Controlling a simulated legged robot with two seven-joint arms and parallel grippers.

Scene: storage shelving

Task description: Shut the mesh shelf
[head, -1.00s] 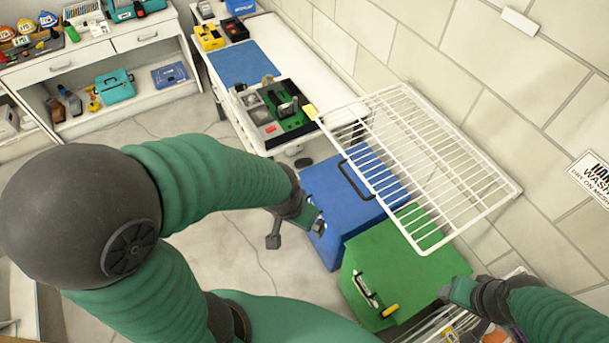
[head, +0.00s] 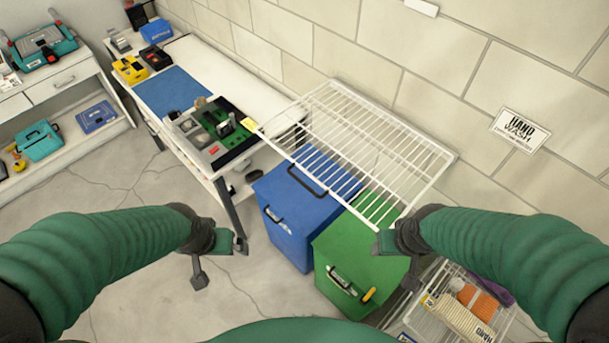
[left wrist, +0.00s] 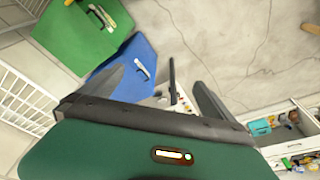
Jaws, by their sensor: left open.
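The mesh shelf (head: 365,135) is a white wire rack standing out from the wall above two bins, with a yellow tag at its left front corner. Part of it shows at the left edge of the left wrist view (left wrist: 22,100). My left gripper (head: 238,244) is open and empty, left of the blue bin and apart from the shelf. Its spread fingers show in the left wrist view (left wrist: 165,90). My right gripper (head: 386,244) is just below the shelf's front right corner in the picture, over the green bin. I cannot tell whether it touches the shelf or how its jaws stand.
A blue bin (head: 283,215) and a green bin (head: 345,250) stand under the shelf. A white bench (head: 210,55) with tools stands behind left. A wire basket (head: 410,318) with goods is at lower right. A hand-wash sign (head: 520,130) hangs on the wall. Floor at left is clear.

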